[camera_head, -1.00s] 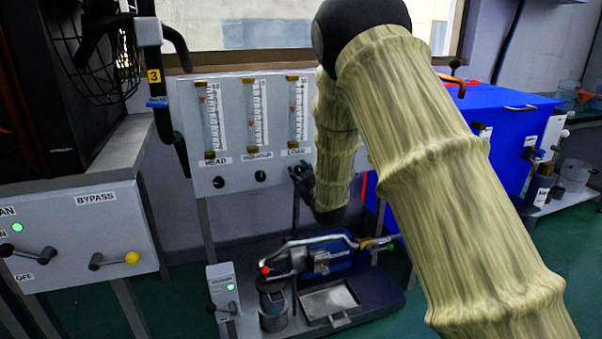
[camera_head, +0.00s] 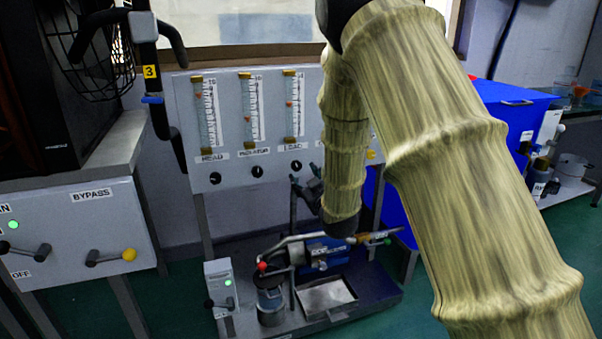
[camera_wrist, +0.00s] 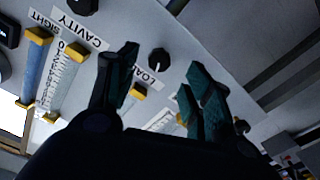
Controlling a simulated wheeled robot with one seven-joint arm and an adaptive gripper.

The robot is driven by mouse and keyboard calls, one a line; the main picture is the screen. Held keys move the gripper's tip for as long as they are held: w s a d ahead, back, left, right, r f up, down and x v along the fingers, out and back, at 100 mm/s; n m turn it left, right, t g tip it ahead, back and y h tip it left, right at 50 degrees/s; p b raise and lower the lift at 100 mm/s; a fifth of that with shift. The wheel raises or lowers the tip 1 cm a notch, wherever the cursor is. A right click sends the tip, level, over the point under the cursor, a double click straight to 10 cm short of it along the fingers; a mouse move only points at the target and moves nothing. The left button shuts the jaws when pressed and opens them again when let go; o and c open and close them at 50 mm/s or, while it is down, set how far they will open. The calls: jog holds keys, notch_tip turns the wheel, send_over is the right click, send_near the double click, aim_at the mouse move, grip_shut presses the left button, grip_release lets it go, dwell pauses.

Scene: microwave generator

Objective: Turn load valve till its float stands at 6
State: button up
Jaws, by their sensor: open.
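The load flow tube (camera_head: 290,105) stands on the grey panel above its LOAD label, with a small orange float inside near mid-height; its exact reading is too small to tell. The black load knob (camera_head: 296,165) is below that label. In the wrist view, the same load knob (camera_wrist: 159,61) shows beside the LOAD label (camera_wrist: 143,75), in the gap between my fingertips and beyond them. My gripper (camera_wrist: 163,66) is open and empty. In the head view my gripper (camera_head: 306,188) is just below and right of the knob, partly hidden by my arm.
The head tube (camera_head: 207,115) and a middle tube (camera_head: 251,110) stand to the left, with their own knobs below. The wrist view shows the CAVITY label (camera_wrist: 78,28) and another knob (camera_wrist: 82,6).

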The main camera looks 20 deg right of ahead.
jog(key=shift+s+d, duration=0.1)
jog(key=shift+s, duration=2.25)
jog(key=s+a+f+m+g, duration=0.1)
jog(key=s+f+g, duration=0.2)
jog(key=s+f, duration=0.55)
jog(key=s+f+m+g+h, duration=0.1)
jog(key=s+f+g, duration=0.25)
jog(key=f, duration=0.95)
jog(key=s+a+f+m+g, duration=0.1)
jog(key=s+f+g, duration=0.1)
jog(key=s+f, duration=0.6)
jog(key=s+a+f+m+g, duration=0.1)
jog(key=s+f+g, duration=0.2)
jog(key=s+f, duration=0.55)
jog(key=s+a+f+m+g+p, duration=0.1)
jog(key=s+f+g, duration=0.2)
jog(key=s, duration=1)
jog(key=s+a+f+g, duration=0.1)
jog(key=s+f+g, duration=0.35)
jog(key=s, duration=0.55)
notch_tip(320, 180, up, 37)
jog(key=t+p, duration=0.1)
jog(key=p, duration=3.6)
jog(key=shift+w+f+p, duration=0.15)
jog(key=shift+f+p, duration=0.05)
jog(key=shift+p, duration=0.2)
